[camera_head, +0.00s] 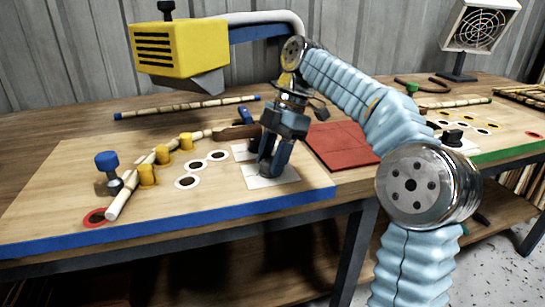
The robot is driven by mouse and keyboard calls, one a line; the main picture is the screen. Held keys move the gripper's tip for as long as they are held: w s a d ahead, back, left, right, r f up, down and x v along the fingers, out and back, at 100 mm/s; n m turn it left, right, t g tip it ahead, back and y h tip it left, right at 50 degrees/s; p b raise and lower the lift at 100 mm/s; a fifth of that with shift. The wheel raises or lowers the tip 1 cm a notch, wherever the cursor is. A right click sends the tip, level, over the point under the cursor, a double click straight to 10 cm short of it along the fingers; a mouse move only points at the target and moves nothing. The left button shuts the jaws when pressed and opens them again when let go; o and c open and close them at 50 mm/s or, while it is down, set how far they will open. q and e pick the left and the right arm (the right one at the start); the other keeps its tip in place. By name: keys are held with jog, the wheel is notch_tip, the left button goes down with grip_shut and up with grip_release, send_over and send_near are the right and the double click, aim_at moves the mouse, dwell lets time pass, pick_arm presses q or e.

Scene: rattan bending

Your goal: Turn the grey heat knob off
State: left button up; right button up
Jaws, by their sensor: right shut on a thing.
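My right gripper (270,168) comes down over a white plate (287,180) near the front of the left, blue-edged table. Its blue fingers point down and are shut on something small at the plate. That thing is mostly hidden behind the fingers; from its place on the plate I take it for the grey heat knob. I cannot make out which way the knob is turned. A yellow heater head (165,50) with dark slots hangs from a thick grey-white arm at the back left. My left gripper is out of view.
A pale rattan pole (125,192) runs between yellow pegs (148,175) at left, beside a blue-topped clamp (107,162). A red mat (342,143) lies right of my gripper. A black knob (452,137) and a caged fan (479,25) stand on the green-edged right table.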

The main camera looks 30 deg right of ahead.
jog(key=n+g, duration=0.1)
jog(key=n, duration=0.4)
jog(key=shift+w+g+h, duration=0.15)
jog(key=shift+g+h, duration=0.25)
dwell(0.3)
jog(key=o, duration=1.1)
jog(key=shift+c, duration=0.2)
